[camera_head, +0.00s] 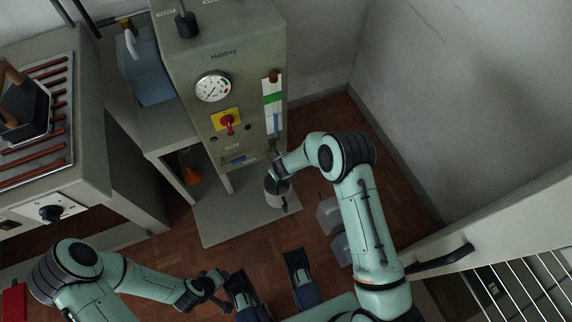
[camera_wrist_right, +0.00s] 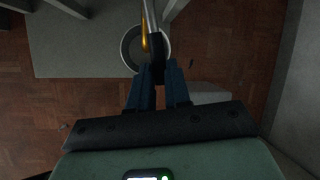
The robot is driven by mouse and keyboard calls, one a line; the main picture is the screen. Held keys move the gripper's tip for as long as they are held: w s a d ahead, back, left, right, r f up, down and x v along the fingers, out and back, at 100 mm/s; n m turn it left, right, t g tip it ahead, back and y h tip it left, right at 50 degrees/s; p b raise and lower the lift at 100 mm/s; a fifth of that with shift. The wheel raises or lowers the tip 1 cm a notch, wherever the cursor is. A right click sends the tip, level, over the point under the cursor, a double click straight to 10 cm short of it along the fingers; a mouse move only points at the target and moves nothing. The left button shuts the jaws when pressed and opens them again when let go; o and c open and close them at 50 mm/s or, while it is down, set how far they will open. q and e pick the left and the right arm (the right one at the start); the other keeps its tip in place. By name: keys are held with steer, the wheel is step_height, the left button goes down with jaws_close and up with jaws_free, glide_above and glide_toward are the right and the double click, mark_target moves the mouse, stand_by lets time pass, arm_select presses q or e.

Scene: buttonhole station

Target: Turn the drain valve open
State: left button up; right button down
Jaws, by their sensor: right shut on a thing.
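The grey boiler cabinet (camera_head: 215,55) stands at the centre of the head view, with a dial gauge and a red knob on a yellow plate. The drain valve shows best in the right wrist view, as a metal rod with a dark handle (camera_wrist_right: 157,71). My right gripper (camera_wrist_right: 157,80) is shut on this dark handle; in the head view it (camera_head: 276,166) is low at the cabinet's front right. The fingers partly hide the handle. A grey round pot (camera_head: 277,188) stands below. My left gripper (camera_head: 214,290) is low at the left, away from the valve; its jaws are unclear.
A counter with a red-barred rack (camera_head: 40,130) stands at the left. A blue container (camera_head: 148,75) sits beside the cabinet. Grey jugs (camera_head: 330,215) stand on the floor near my right arm. A wall closes the right side, and a wire rack (camera_head: 520,275) is at the lower right.

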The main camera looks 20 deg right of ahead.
steer(key=shift+a+m+h, duration=0.5)
steer(key=shift+a+m, duration=0.3)
steer(key=shift+m, duration=0.4)
steer(key=c, duration=1.1)
jaws_free()
arm_select(q)
steer(key=s+d+r+g+p, duration=0.1)
steer(key=s+d+r+p, duration=0.1)
steer(key=s+r+p, duration=0.1)
steer(key=shift+s+d+r+g+h, duration=0.35)
steer(key=shift+s+r, duration=0.25)
steer(key=shift+s, duration=0.6)
arm_select(e)
steer(key=v, duration=1.3)
steer(key=shift+a+r, duration=0.15)
steer(key=shift+r, duration=0.05)
arm_select(q)
steer(key=shift+a, duration=0.1)
